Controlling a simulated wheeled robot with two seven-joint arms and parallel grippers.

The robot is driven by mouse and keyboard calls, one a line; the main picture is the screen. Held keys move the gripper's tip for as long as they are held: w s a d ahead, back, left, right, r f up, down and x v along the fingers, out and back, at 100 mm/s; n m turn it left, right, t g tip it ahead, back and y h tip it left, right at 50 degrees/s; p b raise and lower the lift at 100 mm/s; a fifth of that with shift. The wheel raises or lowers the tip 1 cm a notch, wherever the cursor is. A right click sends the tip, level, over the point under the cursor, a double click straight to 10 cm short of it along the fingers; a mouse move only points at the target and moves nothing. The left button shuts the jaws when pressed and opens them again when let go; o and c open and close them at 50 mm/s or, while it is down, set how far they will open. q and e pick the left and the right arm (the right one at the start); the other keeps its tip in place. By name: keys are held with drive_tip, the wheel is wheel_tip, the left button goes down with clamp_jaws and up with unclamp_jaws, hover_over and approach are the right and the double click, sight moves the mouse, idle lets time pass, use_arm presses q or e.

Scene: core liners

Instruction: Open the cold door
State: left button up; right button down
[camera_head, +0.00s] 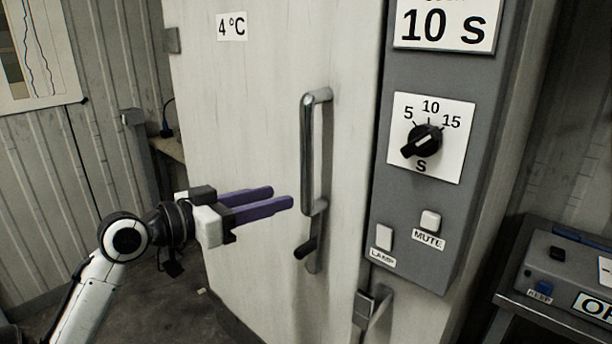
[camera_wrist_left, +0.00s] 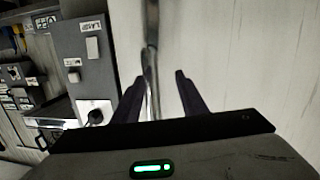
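The cold door (camera_head: 265,130) is a pale panel with a "4 °C" label, seen in the head view. A vertical metal handle (camera_head: 308,150) is fixed on it, with a dark lever (camera_head: 306,248) below its lower end. My left gripper (camera_head: 283,198) points at the handle from the left, its purple fingers apart and the tips a little short of the bar. In the left wrist view the handle (camera_wrist_left: 151,70) runs up between the two open fingers (camera_wrist_left: 158,82). The fingers do not appear closed on it. My right gripper is not in view.
A grey control panel (camera_head: 413,235) with a dial (camera_head: 421,141), a lamp switch and a mute switch stands right of the handle. A metal latch piece (camera_head: 368,308) sits at the door's lower right edge. A grey box (camera_head: 570,265) stands at the far right. Floor shows at lower left.

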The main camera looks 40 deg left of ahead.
use_arm(q)
drive_tip(key=m+t+h, duration=0.1)
drive_tip(key=m, duration=0.1)
approach(301, 159)
drive_tip(key=w, duration=0.4)
drive_tip(key=w+d+p, duration=0.1)
drive_tip(key=w, duration=0.1)
drive_tip(key=w+p, duration=0.1)
drive_tip(key=w, duration=0.2)
drive_tip(key=shift+w+d+f, duration=0.1)
drive_tip(key=shift+w+d, duration=0.25)
drive_tip(key=shift+w, duration=0.05)
drive_tip(key=shift+w+d+f, duration=0.15)
drive_tip(key=shift+w, duration=0.55)
clamp_jaws()
